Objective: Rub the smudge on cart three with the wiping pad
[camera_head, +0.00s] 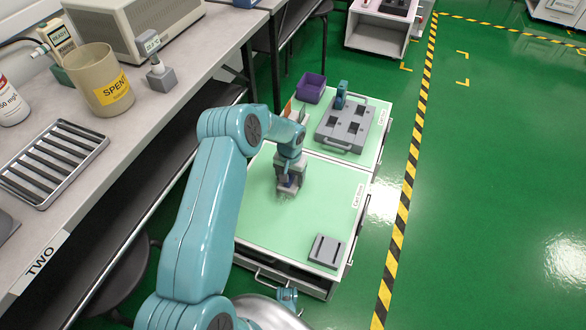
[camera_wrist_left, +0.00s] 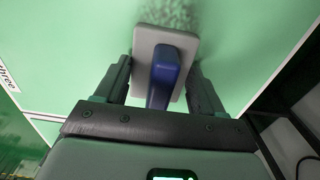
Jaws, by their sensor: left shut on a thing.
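The wiping pad is a flat grey plate with a blue handle. My left gripper (camera_head: 290,186) is shut on the blue handle (camera_wrist_left: 163,78), with a finger on each side in the left wrist view. The grey plate (camera_wrist_left: 183,50) is over the green top of cart three (camera_head: 325,205); I cannot tell whether it touches. The smudge (camera_wrist_left: 172,12) is a dark speckled patch on the green top, just beyond the pad's far edge in the wrist view; part may be hidden under the pad. My right gripper is not in view.
A grey slotted block (camera_head: 326,251) lies at cart three's near right corner. A second cart behind holds a grey tray (camera_head: 341,128) and a purple bin (camera_head: 311,87). The bench (camera_head: 187,100) runs along the left. Green floor (camera_head: 480,190) is clear at right.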

